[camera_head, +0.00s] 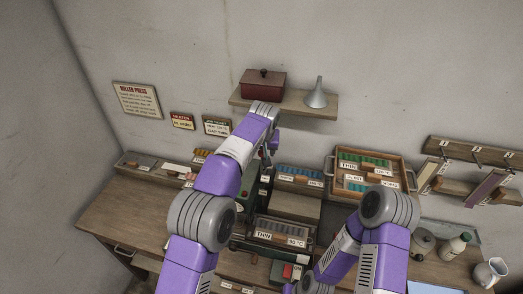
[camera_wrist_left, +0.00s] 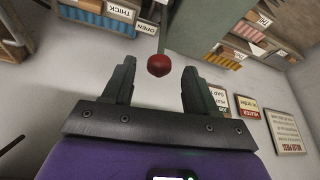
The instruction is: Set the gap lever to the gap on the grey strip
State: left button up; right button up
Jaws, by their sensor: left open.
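My left gripper (camera_wrist_left: 158,68) is open in the left wrist view. A red ball knob (camera_wrist_left: 159,65) on a thin rod shows between its two fingers, with clear space on both sides; I cannot tell its exact depth. In the head view my left arm hides most of the dark green press (camera_head: 268,167) and the lever. A tray of grey strips (camera_head: 292,228) stands at the front, its labels reading THIN and 90 °C.
A wall shelf (camera_head: 296,105) holds a red box (camera_head: 262,85) and a grey funnel (camera_head: 316,97). A bottle (camera_head: 455,247) and jug (camera_head: 489,271) stand at right. The left desktop (camera_head: 130,211) is mostly clear.

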aim_at(262, 155)
pick_arm(q)
jog(key=shift+s+p+x, duration=0.15)
jog(key=shift+p+x, duration=0.05)
jog(key=shift+x, duration=1.3)
jog(key=shift+s+p+x, duration=0.15)
jog(key=shift+x, duration=1.35)
jog(key=shift+w+f, duration=0.1)
jog(key=shift+f, duration=0.1)
grip_shut()
